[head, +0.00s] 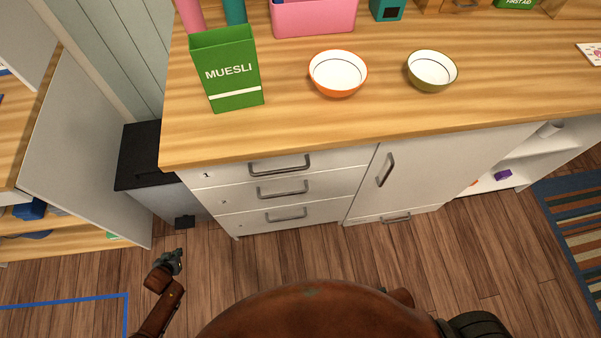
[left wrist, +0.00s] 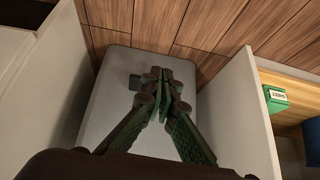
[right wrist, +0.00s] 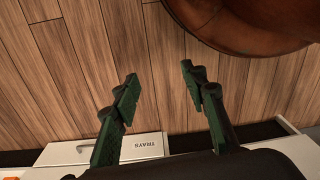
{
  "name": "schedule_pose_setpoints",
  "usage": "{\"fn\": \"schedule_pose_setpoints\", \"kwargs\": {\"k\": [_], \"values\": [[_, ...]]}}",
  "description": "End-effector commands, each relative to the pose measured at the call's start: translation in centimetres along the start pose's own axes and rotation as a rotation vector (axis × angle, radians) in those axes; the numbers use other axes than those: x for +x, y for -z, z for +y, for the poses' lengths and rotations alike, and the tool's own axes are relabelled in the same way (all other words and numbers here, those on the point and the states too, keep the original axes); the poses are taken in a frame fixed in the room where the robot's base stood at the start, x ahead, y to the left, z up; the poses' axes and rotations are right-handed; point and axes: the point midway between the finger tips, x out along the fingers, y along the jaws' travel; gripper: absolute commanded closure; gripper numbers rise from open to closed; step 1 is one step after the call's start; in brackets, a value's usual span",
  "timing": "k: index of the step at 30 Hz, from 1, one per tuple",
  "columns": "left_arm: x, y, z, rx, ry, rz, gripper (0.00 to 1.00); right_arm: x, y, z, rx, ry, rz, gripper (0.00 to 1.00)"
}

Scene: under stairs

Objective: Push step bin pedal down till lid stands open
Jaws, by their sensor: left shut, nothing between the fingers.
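The grey step bin (head: 178,204) stands on the floor at the left end of the counter, its dark lid (head: 138,150) down. Its black pedal (head: 185,221) sticks out low at the front. In the left wrist view the bin front (left wrist: 103,103) fills the middle and the pedal (left wrist: 135,82) is a small dark block just left of the fingertips. My left gripper (head: 177,256) is shut and empty, in front of and apart from the pedal in the head view; its fingers (left wrist: 163,76) show large at the wrist. My right gripper (right wrist: 157,80) is open and empty over the floor.
A muesli box (head: 228,72) and two bowls (head: 338,75) stand on the counter. Bare floor (head: 240,265) lies in front.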

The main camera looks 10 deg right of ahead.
Motion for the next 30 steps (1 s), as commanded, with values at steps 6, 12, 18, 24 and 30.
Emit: {"fn": "schedule_pose_setpoints", "kwargs": {"k": [6,12,18,24,30], "values": [[4.7,5.4,-0.4,-0.019,-0.027,0.045,1.00,-4.2,0.4,-0.4,0.014,0.014,-0.021,0.60],[5.4,7.9,-0.4,-0.035,-0.038,0.064,1.00,-6.8,0.5,-0.5,0.019,0.018,-0.024,0.60],[5.2,8.3,-0.5,-0.038,-0.038,0.067,1.00,-7.2,0.6,-0.6,0.018,0.019,-0.022,0.60],[5.2,8.2,-0.5,-0.038,-0.038,0.066,1.00,-7.0,0.7,-0.6,0.018,0.020,-0.020,0.60],[5.9,8.0,-0.5,-0.037,-0.038,0.065,1.00,-5.7,1.5,-1.1,0.012,0.034,0.013,0.60]]}}
